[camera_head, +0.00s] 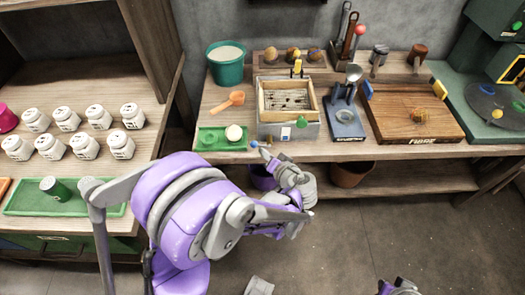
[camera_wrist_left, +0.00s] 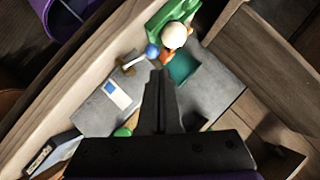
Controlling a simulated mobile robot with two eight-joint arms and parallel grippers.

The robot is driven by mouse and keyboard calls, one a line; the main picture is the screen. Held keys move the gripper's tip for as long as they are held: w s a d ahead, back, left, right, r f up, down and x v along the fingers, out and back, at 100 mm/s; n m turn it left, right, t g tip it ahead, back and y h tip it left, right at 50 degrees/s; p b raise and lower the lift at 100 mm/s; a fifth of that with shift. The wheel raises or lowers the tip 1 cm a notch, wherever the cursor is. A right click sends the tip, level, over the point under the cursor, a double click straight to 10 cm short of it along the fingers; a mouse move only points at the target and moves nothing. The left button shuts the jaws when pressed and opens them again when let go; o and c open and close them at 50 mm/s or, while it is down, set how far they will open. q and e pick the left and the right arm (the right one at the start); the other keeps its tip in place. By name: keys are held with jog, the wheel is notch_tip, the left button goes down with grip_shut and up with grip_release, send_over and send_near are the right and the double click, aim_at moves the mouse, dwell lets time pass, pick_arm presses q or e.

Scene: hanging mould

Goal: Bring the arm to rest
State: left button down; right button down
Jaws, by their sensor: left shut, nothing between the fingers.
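My left arm is purple and grey and comes in from the left in the head view. Its gripper (camera_head: 284,170) is in front of the workbench edge, below the grey vat (camera_head: 312,131). In the left wrist view the dark fingers of the left gripper (camera_wrist_left: 162,78) are together with nothing between them. A small part of my right arm shows at the bottom edge of the head view; its fingers cannot be made out.
The bench (camera_head: 352,150) holds a wooden frame (camera_head: 264,101) in the vat, a green tray (camera_head: 208,139) with a white ball (camera_head: 233,133), a blue scale (camera_head: 345,122) and a wooden board (camera_head: 410,112). A shelf (camera_head: 150,120) with white jars stands left. Open floor lies front right.

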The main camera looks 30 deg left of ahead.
pick_arm(q)
jog(key=v, duration=0.7)
jog(key=shift+a+r, duration=0.2)
jog(key=shift+r, duration=0.05)
jog(key=shift+s, duration=0.2)
jog(key=s+d+r+m+h+p, duration=0.1)
jog(key=s+r+h+p, duration=0.3)
jog(key=s, duration=0.3)
jog(key=s+d+r+g+h+p, duration=0.1)
jog(key=s+r+h+p, duration=0.3)
jog(key=s+h, duration=0.3)
jog(key=shift+s+d+m+g, duration=0.2)
jog(key=shift+d+m+g, duration=0.1)
jog(key=shift+m, duration=0.1)
jog(key=shift+a, duration=0.1)
dwell(4.9)
